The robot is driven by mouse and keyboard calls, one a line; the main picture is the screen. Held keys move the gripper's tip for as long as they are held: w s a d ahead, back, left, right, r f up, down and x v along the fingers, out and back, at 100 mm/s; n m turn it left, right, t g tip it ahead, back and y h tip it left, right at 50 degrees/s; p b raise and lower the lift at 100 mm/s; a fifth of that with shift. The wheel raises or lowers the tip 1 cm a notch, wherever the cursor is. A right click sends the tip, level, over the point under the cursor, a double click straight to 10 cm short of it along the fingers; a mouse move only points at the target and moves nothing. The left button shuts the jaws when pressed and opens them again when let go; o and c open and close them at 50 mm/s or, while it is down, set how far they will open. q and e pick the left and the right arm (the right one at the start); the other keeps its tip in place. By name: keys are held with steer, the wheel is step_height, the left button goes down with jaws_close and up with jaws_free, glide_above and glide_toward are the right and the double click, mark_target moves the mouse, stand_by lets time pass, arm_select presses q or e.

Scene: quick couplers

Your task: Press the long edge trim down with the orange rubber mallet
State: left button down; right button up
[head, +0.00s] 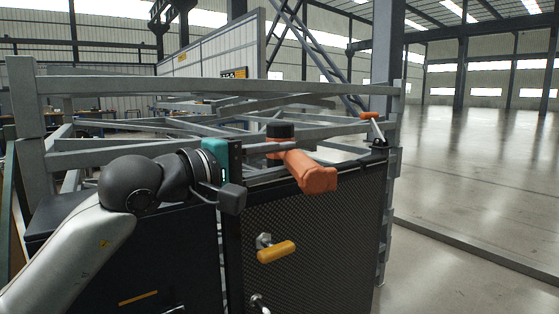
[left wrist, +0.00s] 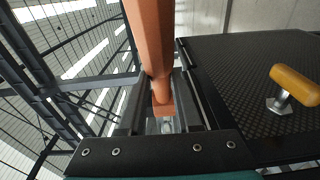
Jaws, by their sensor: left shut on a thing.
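The orange rubber mallet (head: 308,173) is in my left gripper (head: 268,148), above the top edge of the dark mesh panel. In the left wrist view the orange shaft (left wrist: 153,45) runs between the two shut fingers (left wrist: 162,100). A long dark edge strip (head: 350,163), which looks like the trim, runs along the panel's top edge. The mallet hides part of it; I cannot tell whether they touch. My right gripper is not in view.
A yellow handle (head: 276,251) sticks out from the mesh panel (head: 330,225); it also shows in the left wrist view (left wrist: 296,85). A lever with an orange grip (head: 371,115) stands at the panel's right corner. Grey rails (head: 110,153) lie behind. Open floor (head: 470,170) is at the right.

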arm_select(q)
steer(key=shift+f+b, duration=0.5)
steer(key=shift+f, duration=0.7)
stand_by(1.7)
steer(key=shift+r, duration=0.1)
step_height(320, 180, up, 2)
steer(key=shift+r+p, duration=0.1)
steer(key=shift+p, duration=0.5)
